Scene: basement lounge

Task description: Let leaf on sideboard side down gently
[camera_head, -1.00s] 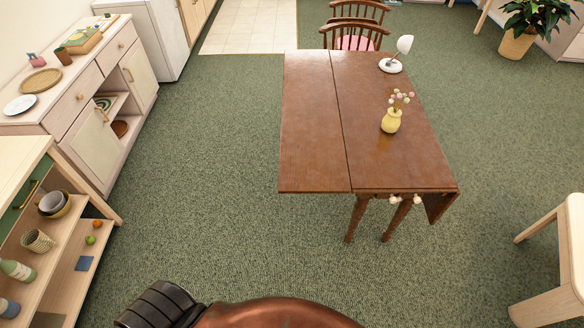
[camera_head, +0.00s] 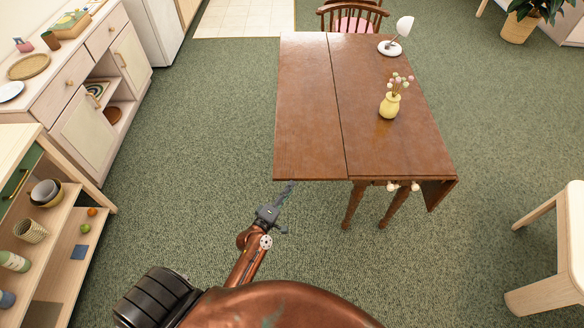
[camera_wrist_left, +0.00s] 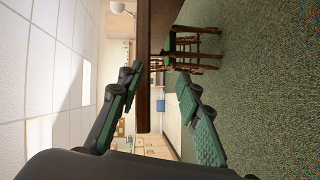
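The drop-leaf table (camera_head: 385,150) is brown wood. Its leaf on the sideboard side (camera_head: 305,110) is up, level with the middle top. The opposite leaf (camera_head: 438,193) hangs down. My left gripper (camera_head: 288,187) is just in front of the near edge of the raised leaf, close to its left corner. In the wrist view, turned sideways, my left gripper (camera_wrist_left: 160,71) is open with nothing held. The leaf (camera_wrist_left: 143,105) appears edge-on between its fingers; I cannot tell whether they touch it. My right gripper is not in view.
A yellow vase (camera_head: 390,105) with flowers and a white lamp (camera_head: 392,46) stand on the middle top, off the raised leaf. The sideboard (camera_head: 85,140) stands at the left across clear green carpet. A chair (camera_head: 350,19) is at the far end.

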